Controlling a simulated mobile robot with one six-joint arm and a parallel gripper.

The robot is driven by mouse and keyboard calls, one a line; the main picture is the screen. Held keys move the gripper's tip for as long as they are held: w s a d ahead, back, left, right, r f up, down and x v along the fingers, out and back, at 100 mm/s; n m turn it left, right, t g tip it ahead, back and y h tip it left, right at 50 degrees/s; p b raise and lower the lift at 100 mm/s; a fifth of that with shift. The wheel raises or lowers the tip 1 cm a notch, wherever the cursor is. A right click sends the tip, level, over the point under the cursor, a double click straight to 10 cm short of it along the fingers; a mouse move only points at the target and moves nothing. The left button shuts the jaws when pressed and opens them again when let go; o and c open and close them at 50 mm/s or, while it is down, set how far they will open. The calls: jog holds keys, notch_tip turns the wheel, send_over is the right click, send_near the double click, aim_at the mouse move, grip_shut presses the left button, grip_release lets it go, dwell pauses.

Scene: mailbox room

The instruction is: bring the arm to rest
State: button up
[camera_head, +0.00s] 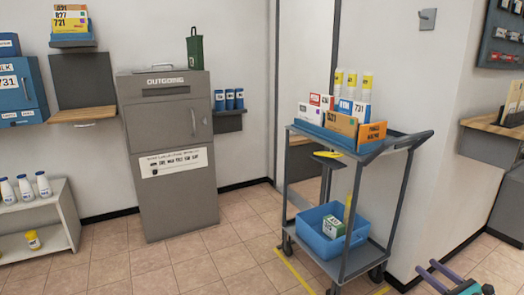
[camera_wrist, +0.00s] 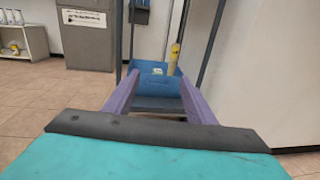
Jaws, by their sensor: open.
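My gripper (camera_head: 428,268) is at the lower right of the head view, partly cut off by the bottom edge. Its two purple fingers also show in the wrist view (camera_wrist: 159,85), spread apart with nothing held between them. The gripper is apart from the grey cart (camera_head: 344,223), in front of it and to its right. In the wrist view the cart's blue bin (camera_wrist: 149,84) appears beyond the fingers. Most of my arm is out of view.
The cart's top tray (camera_head: 310,133) holds envelopes and several yellow-capped tubes; its lower blue bin (camera_head: 318,238) holds a small box. The grey outgoing mailbox (camera_head: 175,208) stands left of it. A white wall (camera_head: 425,170) and wooden ledge (camera_head: 493,126) are right. Tiled floor is open before the mailbox.

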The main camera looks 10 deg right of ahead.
jog(key=w+a+r+n+g+y+p, duration=0.1)
jog(key=w+a+n+y+p, duration=0.15)
jog(key=w+a+p, duration=0.6)
jog(key=w+a+r+n+g+y+p, duration=0.15)
jog(key=w+a+y, duration=0.35)
jog(key=a, duration=0.9)
jog(key=a+f+n+g+y+p, duration=0.1)
jog(key=a+n+g+p, duration=0.15)
jog(key=a, duration=0.65)
jog(key=a+f+n+g+p, duration=0.1)
jog(key=a+f+g+p, duration=0.2)
jog(key=a, duration=0.6)
jog(key=a+n+g+y+p, duration=0.15)
jog(key=a+p, duration=0.25)
jog(key=a, duration=0.5)
jog(key=s+a+f+n+g+h+p, duration=0.2)
jog(key=s+a+n+g+p, duration=0.3)
jog(key=s+a, duration=0.45)
jog(key=s+a+f+n+g+h+p, duration=0.2)
jog(key=s+a+n+g+p, duration=0.35)
jog(key=s+a, duration=0.45)
jog(key=s+d+f+n+g+h+p, duration=0.2)
jog(key=s+d+n+h, duration=0.6)
jog(key=s+d+n, duration=0.4)
jog(key=s+n+g+p, duration=0.1)
jog(key=s+n, duration=0.1)
jog(key=n, duration=0.1)
jog(key=shift+f, duration=0.2)
